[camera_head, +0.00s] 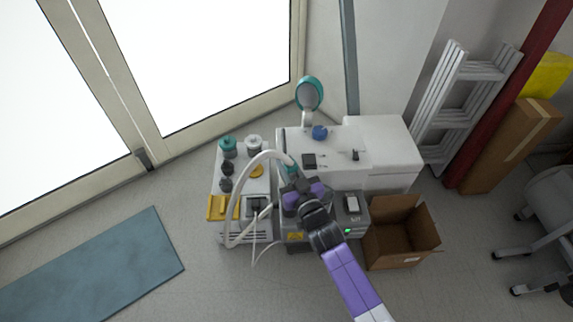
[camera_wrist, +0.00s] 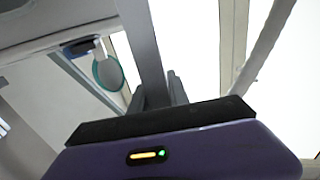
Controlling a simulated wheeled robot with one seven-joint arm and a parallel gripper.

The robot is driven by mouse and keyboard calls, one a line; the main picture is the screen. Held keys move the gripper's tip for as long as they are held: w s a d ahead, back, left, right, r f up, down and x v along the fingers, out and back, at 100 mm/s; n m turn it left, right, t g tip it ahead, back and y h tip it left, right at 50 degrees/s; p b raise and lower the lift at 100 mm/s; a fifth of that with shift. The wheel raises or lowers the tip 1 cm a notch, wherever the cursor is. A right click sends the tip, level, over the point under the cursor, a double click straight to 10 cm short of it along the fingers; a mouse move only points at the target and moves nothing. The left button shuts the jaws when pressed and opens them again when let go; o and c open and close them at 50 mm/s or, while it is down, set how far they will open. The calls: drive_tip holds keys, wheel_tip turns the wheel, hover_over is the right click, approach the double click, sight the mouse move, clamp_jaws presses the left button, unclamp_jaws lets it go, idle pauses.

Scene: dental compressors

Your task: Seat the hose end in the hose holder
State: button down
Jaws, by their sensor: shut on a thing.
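A white hose (camera_head: 245,190) arches up from the left side of the compressor unit and comes down to my gripper (camera_head: 292,178). My gripper is shut on the hose end (camera_head: 292,168), a teal piece just above the worktop; the jaws partly hide it. In the wrist view my gripper (camera_wrist: 158,92) shows its grey fingers, but the held end is hard to make out. A teal-rimmed round piece (camera_head: 309,93) stands on a white post behind the unit; it also shows in the wrist view (camera_wrist: 107,72). I cannot tell which part is the hose holder.
A blue knob (camera_head: 320,132) and small dark fittings sit on the white cabinet (camera_head: 385,135). Bottles (camera_head: 228,147) stand at the left. An open cardboard box (camera_head: 402,238) is right of the unit. Floor is clear in front, near a blue mat (camera_head: 100,270).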

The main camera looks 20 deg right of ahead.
drive_tip(key=shift+f+b, duration=1.7)
drive_tip(key=shift+f, duration=0.1)
